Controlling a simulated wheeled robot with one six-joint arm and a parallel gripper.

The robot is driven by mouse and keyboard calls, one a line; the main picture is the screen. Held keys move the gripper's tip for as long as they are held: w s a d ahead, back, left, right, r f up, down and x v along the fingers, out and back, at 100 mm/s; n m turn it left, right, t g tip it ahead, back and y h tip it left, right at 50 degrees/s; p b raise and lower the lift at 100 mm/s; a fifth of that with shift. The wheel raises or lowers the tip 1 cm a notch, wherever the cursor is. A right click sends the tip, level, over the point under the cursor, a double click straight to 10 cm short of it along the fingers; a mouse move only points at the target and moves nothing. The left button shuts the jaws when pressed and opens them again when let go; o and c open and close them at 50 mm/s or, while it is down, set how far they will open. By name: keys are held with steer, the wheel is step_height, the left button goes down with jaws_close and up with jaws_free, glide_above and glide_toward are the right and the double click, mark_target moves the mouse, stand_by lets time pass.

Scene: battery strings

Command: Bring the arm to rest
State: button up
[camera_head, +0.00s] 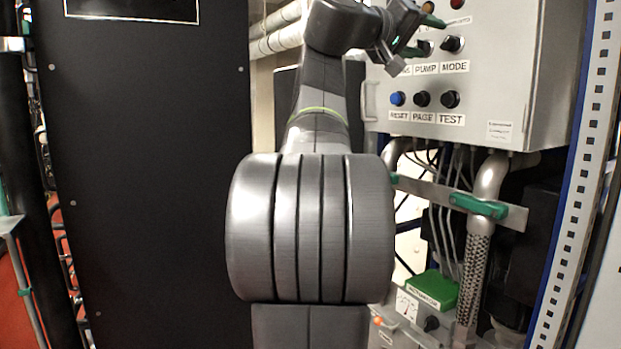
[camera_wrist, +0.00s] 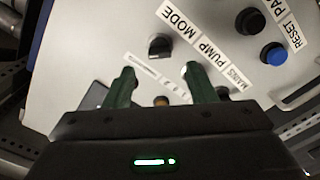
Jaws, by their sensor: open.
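My gripper (camera_head: 422,35) is raised in front of the upper part of a grey control box in the head view. In the wrist view, the two green fingers of my gripper (camera_wrist: 162,90) are spread apart, with nothing held between them. The fingers point at the panel near the PUMP and MODE labels. A black MODE knob (camera_wrist: 160,46) shows just beyond the fingers, and it also shows in the head view (camera_head: 453,44). The PUMP knob is partly hidden by a finger. I cannot tell whether the fingertips touch the panel.
The grey control box (camera_head: 545,75) also carries a blue RESET button (camera_head: 397,98) and black PAGE (camera_head: 422,99) and TEST (camera_head: 449,99) controls. Below are pipes, cables and a green-topped box (camera_head: 432,289). A large black cabinet (camera_head: 145,180) stands at left, a perforated blue-edged post (camera_head: 580,190) at right.

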mark_target(444, 42)
steer(key=p+x, duration=0.1)
steer(key=x, duration=0.4)
steer(key=shift+w+d, duration=0.1)
steer(key=shift+d, duration=0.1)
steer(key=shift+a, duration=0.1)
